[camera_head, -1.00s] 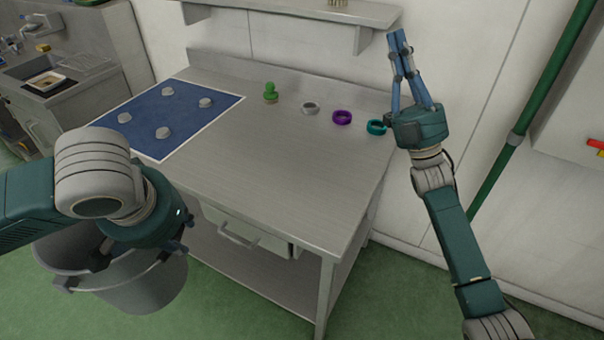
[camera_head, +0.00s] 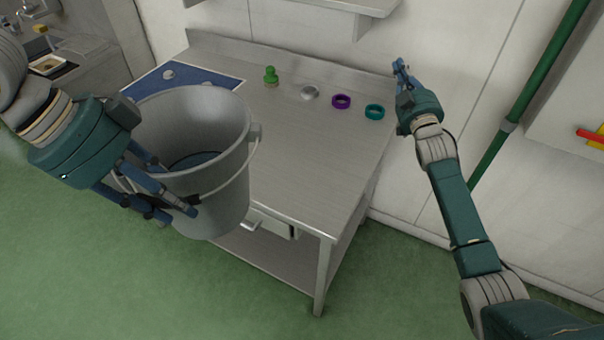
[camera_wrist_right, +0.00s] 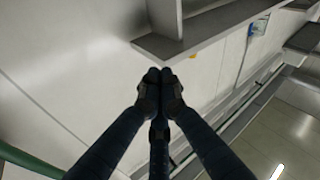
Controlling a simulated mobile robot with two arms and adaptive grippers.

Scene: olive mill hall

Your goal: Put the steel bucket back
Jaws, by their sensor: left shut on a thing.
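The steel bucket (camera_head: 222,205) is a grey pail with a wire handle, in front of the left part of the steel table. It is held off the floor, roughly upright with its mouth up, and hides part of the table and blue mat. My left gripper (camera_head: 172,188) is shut on the bucket at its near left side. Something dark shows inside the bucket; I cannot tell what. My right gripper (camera_head: 401,66) is raised beyond the table's right end, away from the bucket. Its fingertips meet with nothing between them in the right wrist view (camera_wrist_right: 160,74).
The steel table (camera_head: 300,165) carries a blue mat (camera_head: 150,82), a green knobbed piece (camera_head: 270,76), and grey (camera_head: 309,92), purple (camera_head: 341,101) and teal (camera_head: 374,112) rings. A wall shelf (camera_head: 320,4) hangs above. Green floor is clear in front.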

